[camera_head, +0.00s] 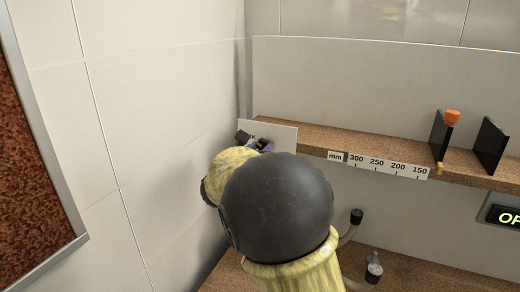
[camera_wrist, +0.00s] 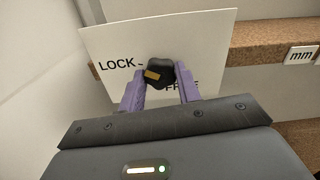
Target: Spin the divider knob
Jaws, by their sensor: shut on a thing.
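The divider knob (camera_wrist: 163,68) is a small black knob with a tan mark on its left side. It sits on a white plate (camera_wrist: 205,35) lettered LOCK at the left and FREE below, the latter partly covered. The tan mark points left, slightly below the LOCK tick. My gripper (camera_wrist: 161,76) is shut on the knob, one purple finger on each side. In the head view the plate (camera_head: 283,133) stands at the shelf's left end. My gripper (camera_head: 254,143) is in front of it, and my arm hides most of the knob.
A brown shelf (camera_head: 345,143) with a millimetre scale (camera_head: 378,165) runs right. Two black upright panels stand on it, one (camera_head: 438,138) with an orange cap (camera_head: 452,117). A tiled wall (camera_head: 150,130) is close at left. Fittings (camera_head: 373,270) stand on the lower shelf.

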